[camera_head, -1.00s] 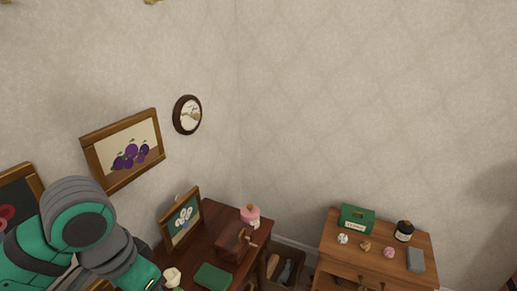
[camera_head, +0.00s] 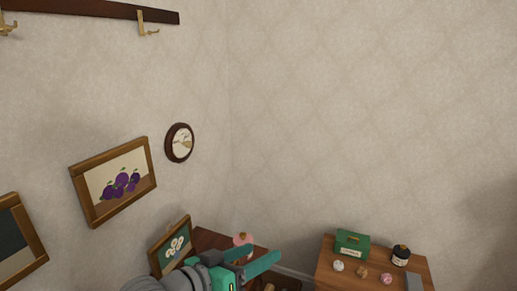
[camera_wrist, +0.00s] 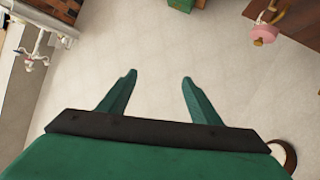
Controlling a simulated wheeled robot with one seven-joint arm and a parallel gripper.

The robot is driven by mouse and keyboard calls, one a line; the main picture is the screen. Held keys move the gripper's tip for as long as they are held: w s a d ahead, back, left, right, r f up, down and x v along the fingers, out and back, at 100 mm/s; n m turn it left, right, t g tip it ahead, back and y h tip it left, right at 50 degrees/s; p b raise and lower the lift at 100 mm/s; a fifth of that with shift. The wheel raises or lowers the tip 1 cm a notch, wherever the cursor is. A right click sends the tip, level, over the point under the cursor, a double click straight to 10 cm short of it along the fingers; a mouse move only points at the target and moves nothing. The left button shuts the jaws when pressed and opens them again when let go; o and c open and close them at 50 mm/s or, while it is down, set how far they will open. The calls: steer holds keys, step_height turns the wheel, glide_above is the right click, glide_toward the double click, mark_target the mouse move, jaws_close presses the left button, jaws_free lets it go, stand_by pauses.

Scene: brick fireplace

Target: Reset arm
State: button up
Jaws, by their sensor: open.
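My gripper (camera_head: 256,262) shows at the bottom of the head view, in front of the dark wooden table (camera_head: 212,240) in the corner. Its two green fingers point right. In the wrist view my gripper (camera_wrist: 158,80) has its fingers wide apart with nothing between them, only pale floor or wall behind. A pink jar (camera_head: 243,240) on the table shows just behind the fingers in the head view. A pink object (camera_wrist: 265,35) also shows at the upper right of the wrist view. The arm hides much of the table top.
A wooden cabinet (camera_head: 325,272) at the lower right bears a green box (camera_head: 352,243), a dark jar (camera_head: 401,255) and several small round things. A framed flower picture (camera_head: 172,246) stands by the table. Framed plums (camera_head: 115,182), a round frame (camera_head: 180,142) and a hook rail (camera_head: 95,10) hang on the wall.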

steer(key=w+d+f+n+t+y, duration=0.2)
steer(key=d+f+n+t, duration=0.1)
steer(key=f+n+t, duration=0.4)
steer(key=s+f+n+y, duration=0.35)
steer(key=s+f, duration=0.25)
steer(key=f, duration=0.2)
steer(key=s+f+n+y, duration=0.2)
steer(key=s+f+y, duration=0.3)
steer(key=f, duration=0.4)
steer(key=s+a+f+m+g, duration=0.1)
steer(key=s+m, duration=0.3)
steer(key=s, duration=0.9)
steer(key=s+a+f+m+g, duration=0.1)
steer(key=s+f+m, duration=0.2)
steer(key=s, duration=1.1)
steer(key=shift+f+m, duration=0.35)
steer(key=shift+f, duration=0.45)
